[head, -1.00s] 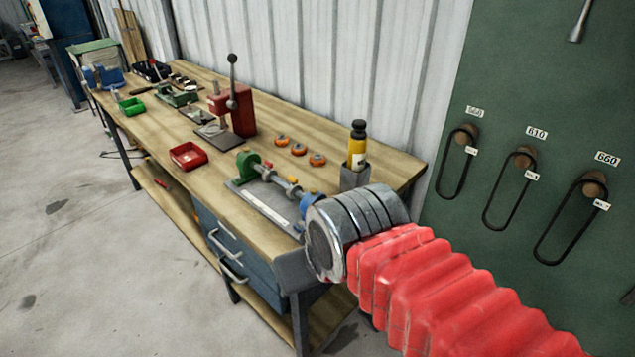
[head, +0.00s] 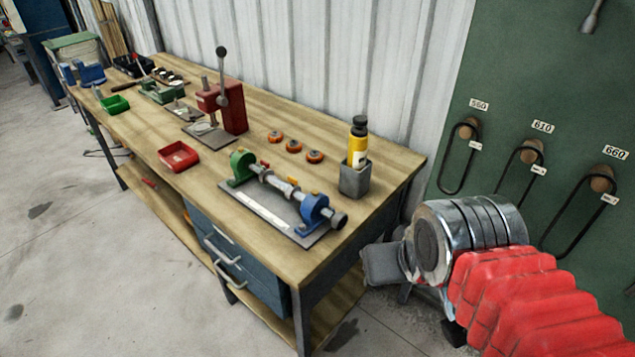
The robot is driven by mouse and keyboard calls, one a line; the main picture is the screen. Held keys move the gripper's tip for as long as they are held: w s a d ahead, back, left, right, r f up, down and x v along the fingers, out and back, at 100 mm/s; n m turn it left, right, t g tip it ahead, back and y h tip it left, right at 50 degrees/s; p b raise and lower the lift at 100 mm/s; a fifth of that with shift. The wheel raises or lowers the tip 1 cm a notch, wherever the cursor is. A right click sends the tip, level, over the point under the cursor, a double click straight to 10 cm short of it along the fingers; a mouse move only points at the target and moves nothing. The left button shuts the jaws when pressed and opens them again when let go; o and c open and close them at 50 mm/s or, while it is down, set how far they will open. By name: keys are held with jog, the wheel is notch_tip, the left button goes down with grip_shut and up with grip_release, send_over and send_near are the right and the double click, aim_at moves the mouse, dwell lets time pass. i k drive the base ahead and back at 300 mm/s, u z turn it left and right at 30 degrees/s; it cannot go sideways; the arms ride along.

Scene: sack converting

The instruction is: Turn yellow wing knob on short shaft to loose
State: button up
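A metal shaft (head: 276,184) lies between a green bracket (head: 241,165) and a blue bracket (head: 315,210) on a grey base plate (head: 262,213), near the bench's front right corner. A small yellow knob (head: 292,181) sits on top of the shaft's middle; its wing angle is too small to tell. A small red piece (head: 265,164) sits nearer the green bracket. My arm reaches in from the lower right, with a grey block (head: 382,265) at its end, beyond the bench's right edge and apart from the shaft. My gripper's fingers cannot be made out.
A grey holder with a yellow bottle (head: 357,150) stands right behind the shaft. Orange rings (head: 293,146), a red press (head: 225,105) and a red tray (head: 179,157) are farther left. A green board (head: 545,60) with hanging belts is at right.

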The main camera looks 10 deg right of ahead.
aim_at(292, 181)
jog(key=z, duration=0.95)
jog(key=k, duration=0.75)
jog(key=u, duration=1)
jog(key=i, duration=1)
jog(key=u, duration=0.05)
